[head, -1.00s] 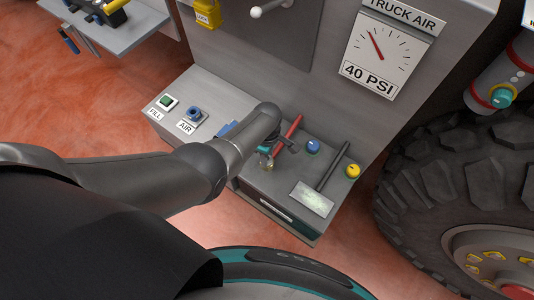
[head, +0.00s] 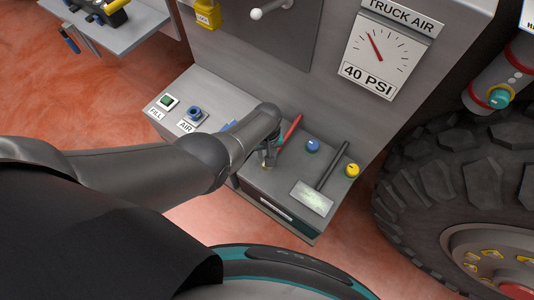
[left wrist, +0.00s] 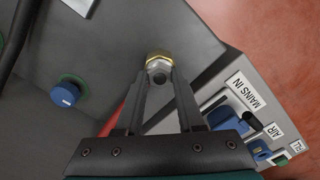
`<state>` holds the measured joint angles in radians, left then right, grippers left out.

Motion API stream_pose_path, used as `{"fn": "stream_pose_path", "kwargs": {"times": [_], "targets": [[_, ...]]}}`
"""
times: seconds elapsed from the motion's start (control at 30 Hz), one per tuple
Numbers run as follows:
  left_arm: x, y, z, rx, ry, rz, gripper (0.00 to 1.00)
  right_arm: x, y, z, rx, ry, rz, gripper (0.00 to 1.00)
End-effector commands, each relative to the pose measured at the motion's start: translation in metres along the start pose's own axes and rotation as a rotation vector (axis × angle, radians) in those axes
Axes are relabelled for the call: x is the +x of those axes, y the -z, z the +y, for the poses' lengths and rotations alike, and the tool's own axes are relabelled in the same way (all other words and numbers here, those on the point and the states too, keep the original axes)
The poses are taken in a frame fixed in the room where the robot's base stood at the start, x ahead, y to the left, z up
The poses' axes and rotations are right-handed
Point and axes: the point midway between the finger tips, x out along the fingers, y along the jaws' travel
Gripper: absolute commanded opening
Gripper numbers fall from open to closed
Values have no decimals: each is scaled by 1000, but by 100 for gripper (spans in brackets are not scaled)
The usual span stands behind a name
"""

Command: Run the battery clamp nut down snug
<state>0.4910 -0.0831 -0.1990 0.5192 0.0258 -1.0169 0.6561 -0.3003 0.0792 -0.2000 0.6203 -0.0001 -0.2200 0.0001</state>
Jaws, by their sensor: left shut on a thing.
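My left gripper (head: 267,163) points down at the top of the grey cabinet in the head view. In the left wrist view its two fingers (left wrist: 159,80) are shut on a small grey hex nut (left wrist: 159,70). A brass hex piece (left wrist: 159,57) sits directly against the nut, on its far side from the gripper. The nut's inner thread and any gap beneath it are hidden. My right gripper is in neither view.
A red bar (head: 290,129) lies close beside the gripper. A blue knob (head: 313,146), a black-handled lever (head: 332,165) and a yellow knob (head: 352,171) stand to the right. The AIR fitting (head: 195,113) is left. A large tyre (head: 440,200) stands at right.

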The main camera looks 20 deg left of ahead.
Motion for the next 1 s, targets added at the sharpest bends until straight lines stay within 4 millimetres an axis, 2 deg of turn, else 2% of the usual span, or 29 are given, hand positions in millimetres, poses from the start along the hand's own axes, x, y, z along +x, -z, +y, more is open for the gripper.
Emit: {"fn": "stream_pose_path", "kwargs": {"times": [1.0], "targets": [[-3, 4, 2, 965, 1, 6, 0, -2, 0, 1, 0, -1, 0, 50]]}}
